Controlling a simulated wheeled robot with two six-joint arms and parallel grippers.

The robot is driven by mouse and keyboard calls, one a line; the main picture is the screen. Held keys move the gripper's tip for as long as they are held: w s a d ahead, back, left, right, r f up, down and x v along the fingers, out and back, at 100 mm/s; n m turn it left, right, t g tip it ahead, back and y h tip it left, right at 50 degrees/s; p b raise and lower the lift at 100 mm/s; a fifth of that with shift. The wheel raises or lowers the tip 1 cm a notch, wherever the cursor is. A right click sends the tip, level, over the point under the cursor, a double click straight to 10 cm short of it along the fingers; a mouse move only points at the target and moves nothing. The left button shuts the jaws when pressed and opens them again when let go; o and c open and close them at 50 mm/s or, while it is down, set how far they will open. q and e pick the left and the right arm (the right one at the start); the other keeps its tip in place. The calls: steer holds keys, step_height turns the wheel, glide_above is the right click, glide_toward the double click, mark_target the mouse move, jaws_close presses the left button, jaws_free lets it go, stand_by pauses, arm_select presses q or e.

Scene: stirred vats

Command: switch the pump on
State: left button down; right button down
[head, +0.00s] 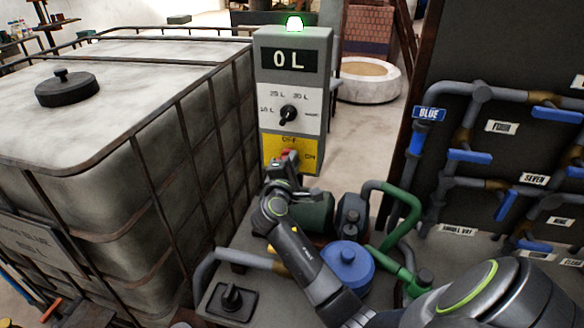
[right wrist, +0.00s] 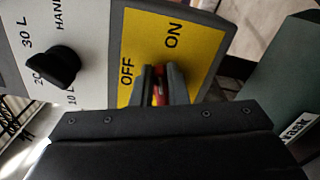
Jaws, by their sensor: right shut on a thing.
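The grey control box (head: 293,45) stands in the middle of the head view. Its display (head: 290,60) reads 0 L and the green lamp (head: 294,24) on top is lit. Its yellow plate (head: 272,146) is marked OFF at the top and ON at the right. My right gripper (head: 286,165) is at this plate, shut on the red switch handle (right wrist: 158,98), which shows between the fingers in the right wrist view. The fingers hide most of the handle, so I cannot tell its exact angle. My left gripper is not in view.
A black selector knob (head: 288,114) sits above the yellow plate. A caged white tank (head: 150,70) fills the left. Below are a green pump motor (head: 314,212), a blue round part (head: 347,262) and green pipes (head: 398,195). A board with blue-handled valves (head: 470,156) stands right.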

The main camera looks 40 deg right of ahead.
steer(key=shift+f+m+b, duration=0.25)
steer(key=shift+m+b, duration=0.85)
steer(key=shift+m, duration=0.5)
steer(key=c, duration=1.4)
jaws_free()
steer(key=shift+c, duration=0.2)
steer(key=shift+d+f, duration=0.1)
steer(key=shift+f, duration=0.05)
